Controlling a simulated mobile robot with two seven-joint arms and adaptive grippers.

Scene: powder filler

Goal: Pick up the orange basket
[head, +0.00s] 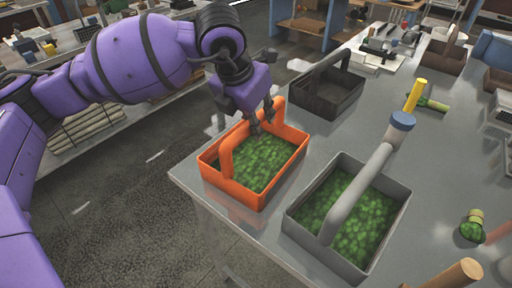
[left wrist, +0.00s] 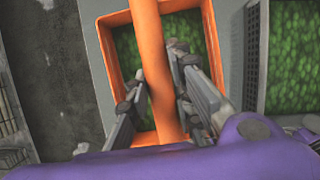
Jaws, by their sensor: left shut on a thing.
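The orange basket (head: 229,183) stands at the near left corner of the grey table, filled with green material. Its orange handle arches over the middle. My left gripper (head: 264,122) is at the handle, above the basket. In the left wrist view, the fingers of my left gripper (left wrist: 162,105) lie on either side of the orange handle (left wrist: 148,50) and are shut on it. The basket's orange rim (left wrist: 108,60) shows around the green contents there. I cannot tell whether the basket is lifted off the table. My right gripper is not in view.
A grey basket (head: 388,227) with green contents stands close to the right of the orange one. A dark, empty-looking basket (head: 329,91) stands behind. Tools and a yellow-handled item (head: 414,95) lie further right. The table's left edge (head: 188,190) drops to the floor.

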